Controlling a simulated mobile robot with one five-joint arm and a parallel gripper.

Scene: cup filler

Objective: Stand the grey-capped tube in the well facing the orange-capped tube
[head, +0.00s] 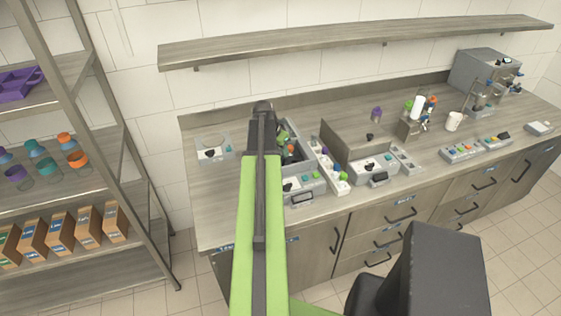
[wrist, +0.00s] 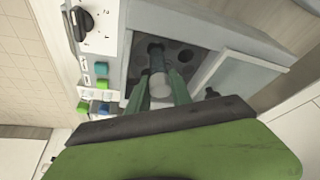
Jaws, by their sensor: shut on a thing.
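My gripper (wrist: 160,88) is shut on the grey-capped tube (wrist: 158,82), with one green finger on each side of it. The light grey cap faces the wrist camera and the darker body points away, over the dark rotor bowl. Its far end lies by a dark round spot, and I cannot tell whether it is inside a well or above it. In the head view my arm hides the tube and much of the open grey machine (head: 321,158). A small orange spot (head: 291,148) inside the machine may be the orange cap. No orange cap shows in the wrist view.
The machine's front panel has a black dial (wrist: 82,24) and coloured buttons (wrist: 101,68). A shelf (head: 350,43) runs above the counter.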

